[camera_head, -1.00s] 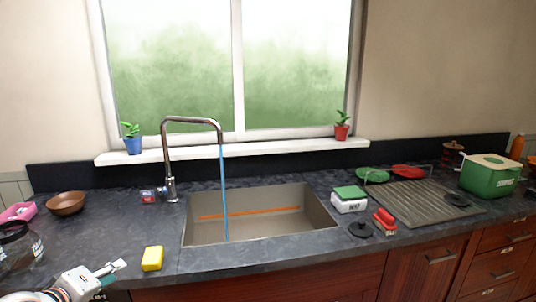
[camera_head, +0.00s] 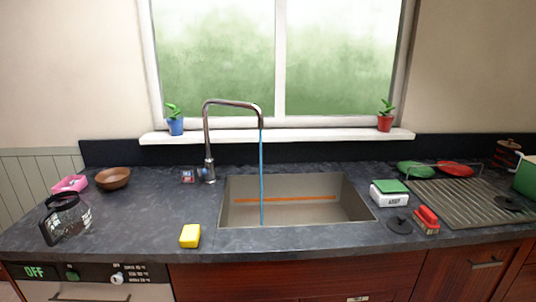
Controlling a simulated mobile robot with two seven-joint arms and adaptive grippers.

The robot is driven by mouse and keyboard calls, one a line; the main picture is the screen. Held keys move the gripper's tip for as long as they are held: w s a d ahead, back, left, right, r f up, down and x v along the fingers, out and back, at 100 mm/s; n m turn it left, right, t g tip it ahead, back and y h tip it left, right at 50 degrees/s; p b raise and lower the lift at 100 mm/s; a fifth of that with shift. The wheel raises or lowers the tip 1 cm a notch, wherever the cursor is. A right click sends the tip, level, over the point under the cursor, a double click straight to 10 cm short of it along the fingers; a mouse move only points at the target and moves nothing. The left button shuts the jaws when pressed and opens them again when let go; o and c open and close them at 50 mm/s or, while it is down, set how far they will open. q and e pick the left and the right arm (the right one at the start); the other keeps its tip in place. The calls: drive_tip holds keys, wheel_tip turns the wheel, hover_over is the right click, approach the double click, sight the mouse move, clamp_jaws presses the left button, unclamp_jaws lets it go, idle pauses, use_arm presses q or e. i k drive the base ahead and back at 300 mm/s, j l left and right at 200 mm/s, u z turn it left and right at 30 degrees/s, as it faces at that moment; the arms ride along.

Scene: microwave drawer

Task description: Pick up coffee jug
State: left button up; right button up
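The coffee jug (camera_head: 70,217) is a clear glass jug with a black lid and black handle. It stands on the dark countertop at the left, above the appliance marked OFF. Its handle is on its left side. Neither of my grippers shows in the head view now, so I cannot see whether they are open or shut.
A pink tray (camera_head: 70,184) and a brown bowl (camera_head: 113,178) stand behind the jug. A yellow sponge (camera_head: 190,236) lies to its right, before the sink (camera_head: 290,215) with its running tap (camera_head: 207,140). The counter between jug and sponge is clear.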

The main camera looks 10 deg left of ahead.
sight(69, 218)
drive_tip(key=u, duration=0.65)
drive_tip(key=j+u, duration=0.25)
drive_tip(key=u, duration=0.2)
drive_tip(key=i+j+u, duration=0.1)
drive_tip(key=j+u, duration=0.15)
drive_tip(key=u, duration=0.25)
